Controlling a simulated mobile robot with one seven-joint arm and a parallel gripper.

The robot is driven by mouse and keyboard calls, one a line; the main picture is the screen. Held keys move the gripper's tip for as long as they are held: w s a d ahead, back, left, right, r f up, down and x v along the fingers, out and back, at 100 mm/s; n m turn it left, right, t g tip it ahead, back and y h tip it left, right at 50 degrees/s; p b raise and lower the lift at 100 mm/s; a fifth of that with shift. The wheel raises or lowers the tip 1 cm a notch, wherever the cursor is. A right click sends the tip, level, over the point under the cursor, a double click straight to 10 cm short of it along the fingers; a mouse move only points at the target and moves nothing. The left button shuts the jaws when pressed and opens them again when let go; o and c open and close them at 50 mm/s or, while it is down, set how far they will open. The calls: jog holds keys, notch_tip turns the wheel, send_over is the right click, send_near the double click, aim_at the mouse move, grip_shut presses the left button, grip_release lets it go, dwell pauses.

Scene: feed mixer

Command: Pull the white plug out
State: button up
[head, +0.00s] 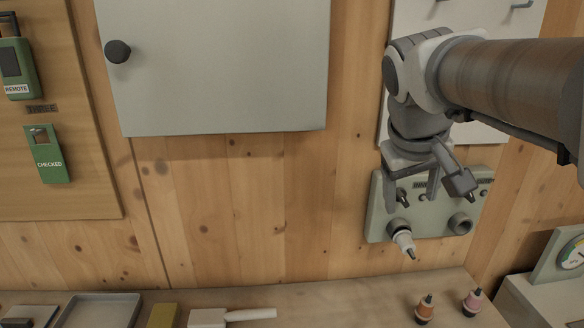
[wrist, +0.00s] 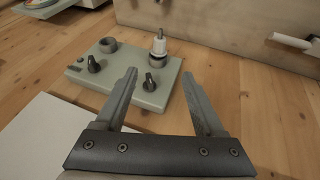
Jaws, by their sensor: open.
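The white plug (head: 404,241) sits in the left socket of a pale green panel (head: 382,224) on the wooden wall and sticks outward with a dark tip. In the wrist view the plug (wrist: 158,44) stands beyond my fingertips, toward the panel's far right corner. My gripper (head: 414,196) is in front of the panel, a little above the plug in the head view. In the wrist view my gripper (wrist: 160,75) is open and empty, its fingers apart on either side of a dark knob (wrist: 149,83). The fingers do not touch the plug.
An empty round socket (head: 460,223) is on the panel's right side; another dark knob (wrist: 93,64) is nearby. A grey cabinet (head: 220,65) hangs at upper left.

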aim_at(406, 241)
jog(key=b+x, duration=0.1)
jog(key=x, duration=1.6)
jog(key=shift+w+d+f+b, duration=0.1)
jog(key=shift+d+b, duration=0.1)
jog(key=shift+b, duration=0.2)
grip_shut()
